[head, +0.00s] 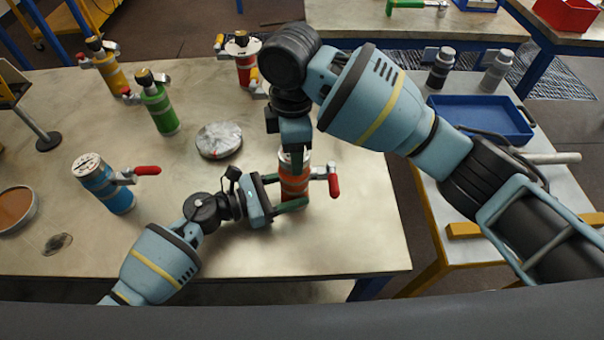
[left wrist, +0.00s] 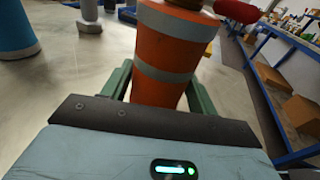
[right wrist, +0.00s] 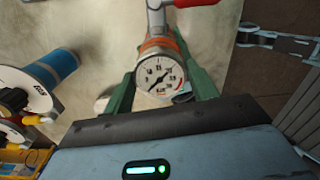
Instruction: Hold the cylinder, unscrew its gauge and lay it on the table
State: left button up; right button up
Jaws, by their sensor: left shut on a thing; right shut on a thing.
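The orange cylinder (head: 295,185) with grey bands stands upright near the table's right front, a red-handled valve lever (head: 333,182) at its side. My left gripper (head: 298,193) is shut around its body from the left. The banded body also fills the middle of the left wrist view (left wrist: 160,52). My right gripper (head: 295,150) comes from above, at the cylinder's top. In the right wrist view its fingers are shut on the round white-faced gauge (right wrist: 159,77). The gauge sits over the cylinder; its joint is hidden. The right gripper hides it in the head view.
A blue cylinder (head: 117,192), a green one (head: 160,112), a yellow one (head: 110,72) and a red one (head: 246,68) stand on the table (head: 330,245). A round silvery dish (head: 219,140) lies mid-table. A blue tray (head: 482,120) is on the side table.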

jog(key=shift+r, duration=0.85)
jog(key=shift+r, duration=2.4)
pick_arm(q)
jog(key=o, duration=0.9)
jog(key=shift+o, duration=0.2)
jog(key=shift+a, duration=0.15)
jog(key=v, duration=1.1)
jog(key=shift+s+a, duration=0.15)
jog(key=shift+a, duration=0.2)
